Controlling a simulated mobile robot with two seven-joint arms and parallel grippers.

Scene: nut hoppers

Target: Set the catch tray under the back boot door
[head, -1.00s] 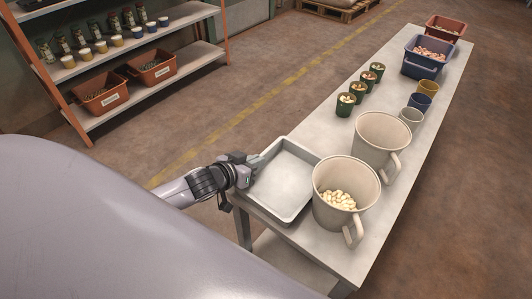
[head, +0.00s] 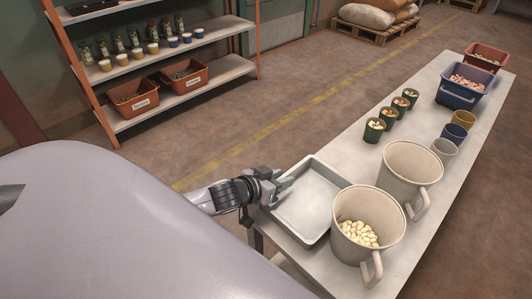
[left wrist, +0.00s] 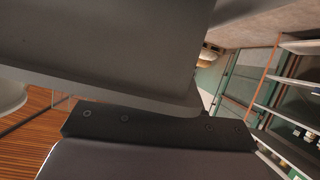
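The catch tray (head: 308,203) is a shallow, empty grey tray at the near left end of the long table in the head view. My left gripper (head: 280,186) is at the tray's left rim and appears shut on it; the fingertips are partly hidden. In the left wrist view a large grey face of the tray (left wrist: 120,50) fills the upper left, close against the gripper. Whether the tray rests on the table or is slightly raised is hard to tell. My right gripper is out of view. No boot door can be made out.
A large beige jug of pale nuts (head: 368,222) stands close right of the tray, with another jug (head: 410,170) behind. Cups, green tins and bins (head: 460,85) stand farther along the table (head: 350,155). A shelf rack (head: 190,85) stands back left; open floor lies between.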

